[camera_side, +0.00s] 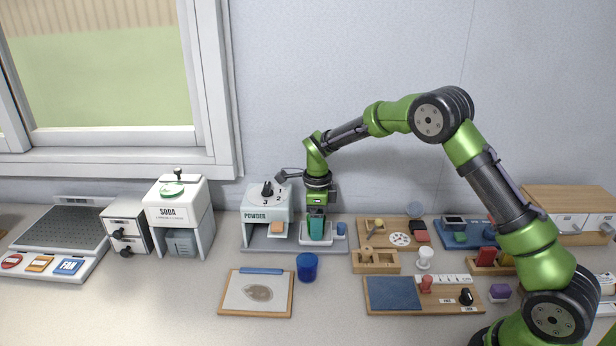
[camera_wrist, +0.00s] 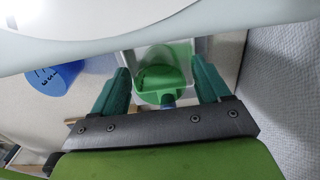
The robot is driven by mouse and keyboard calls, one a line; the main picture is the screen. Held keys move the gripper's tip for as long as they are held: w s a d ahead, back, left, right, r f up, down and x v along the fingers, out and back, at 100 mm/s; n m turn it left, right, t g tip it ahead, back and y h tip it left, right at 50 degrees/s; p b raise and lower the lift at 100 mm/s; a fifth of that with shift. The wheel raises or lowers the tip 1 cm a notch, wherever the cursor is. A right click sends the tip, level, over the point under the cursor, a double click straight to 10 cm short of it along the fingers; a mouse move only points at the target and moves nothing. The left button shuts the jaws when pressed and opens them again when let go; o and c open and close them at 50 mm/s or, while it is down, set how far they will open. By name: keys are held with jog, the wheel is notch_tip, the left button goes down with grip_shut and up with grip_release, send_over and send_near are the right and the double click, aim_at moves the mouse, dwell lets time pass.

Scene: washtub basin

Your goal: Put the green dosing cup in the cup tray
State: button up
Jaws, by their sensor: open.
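The green dosing cup (camera_wrist: 165,73) shows in the wrist view, at the white cup tray (camera_wrist: 204,47) and between my two teal fingers. My gripper (camera_wrist: 161,85) is open, with a finger on each side of the cup and gaps visible beside it. In the side view my gripper (camera_side: 316,232) points down over the white tray (camera_side: 302,238), right of the powder dispenser (camera_side: 268,205). There the fingers mostly hide the cup. I cannot tell whether the cup rests fully on the tray floor.
A blue cup (camera_side: 307,266) stands in front of the tray, with a clipboard (camera_side: 257,293) to its left. A small blue item (camera_side: 341,229) sits just right of the tray. Wooden boards with small parts (camera_side: 376,262) lie farther right. The soda dispenser (camera_side: 177,215) stands left.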

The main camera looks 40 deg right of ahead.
jog(key=s+a+r+n+t, duration=0.1)
jog(key=s+r+n, duration=0.1)
jog(key=r, duration=0.7)
jog(key=s+r+n, duration=0.2)
jog(key=r, duration=0.7)
jog(key=s+a+r+n+t+y, duration=0.1)
jog(key=s+a+n+t, duration=0.1)
jog(key=s+n, duration=0.7)
jog(key=s+a+r+n+t+y, duration=0.1)
jog(key=s+a+r+n+t, duration=0.1)
jog(key=s+n, duration=0.8)
jog(key=s+a+t, duration=0.1)
jog(key=s+t, duration=0.1)
jog(key=s, duration=0.2)
jog(key=shift+s, duration=0.15)
